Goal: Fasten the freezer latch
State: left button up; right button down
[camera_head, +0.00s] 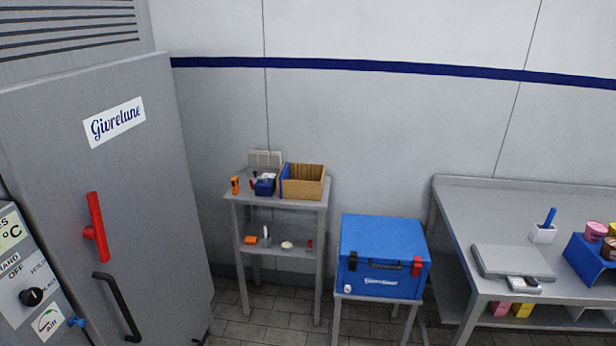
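The tall grey freezer (160,200) with a "Givrelune" label stands at the left, its door looking closed or nearly so; I cannot tell if it is fully shut. A red latch lever (96,228) stands nearly upright on its door, tilted slightly. Its pivot shows as a red knob at the lever's lower left. A black bar handle (118,306) is below it. I cannot tell whether the latch is engaged. Neither of my grippers is in view.
A control panel (25,285) with a black knob is at the lower left. A small grey shelf stand (278,200) holds a wooden box (303,181) and small items. A blue cooler (382,250) sits on a stand. A steel table (470,215) is at the right.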

aim_at(98, 232)
jog(key=u, duration=1.4)
